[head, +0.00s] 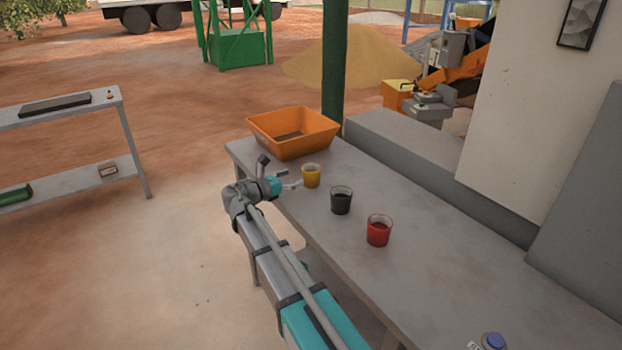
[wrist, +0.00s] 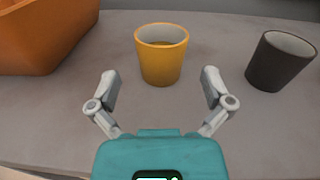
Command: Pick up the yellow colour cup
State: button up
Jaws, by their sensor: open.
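The yellow cup (head: 311,177) stands upright on the grey table, between the orange crate and the black cup. In the wrist view the yellow cup (wrist: 161,58) is straight ahead, near the middle. My gripper (wrist: 160,85) is open and empty, with one finger on each side of the line to the cup. The fingertips are short of the cup and do not touch it. In the head view my gripper (head: 293,184) is just left of the yellow cup, at the table's edge.
An orange crate (head: 310,135) stands behind the yellow cup; the black cup (head: 341,201) and the red cup (head: 379,231) stand in a row to the right. A blue button (head: 493,341) is at the table's near end. The table (head: 440,240) is clear beyond the red cup.

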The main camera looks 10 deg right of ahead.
aim_at(303, 172)
jog(key=shift+x, duration=2.4)
jog(key=shift+c, duration=0.3)
jog(key=c, duration=1)
jog(key=shift+r, duration=0.2)
jog(key=shift+c, duration=0.2)
notch_tip(303, 172, up, 3)
jog(key=p, duration=0.3)
jog(key=s+a+r+p, duration=0.3)
jog(key=s+r+p, duration=0.6)
jog(key=s, duration=0.4)
jog(key=shift+s+a+r+p, duration=0.3)
jog(key=shift+a+r+p, duration=0.1)
jog(key=shift+p, duration=0.1)
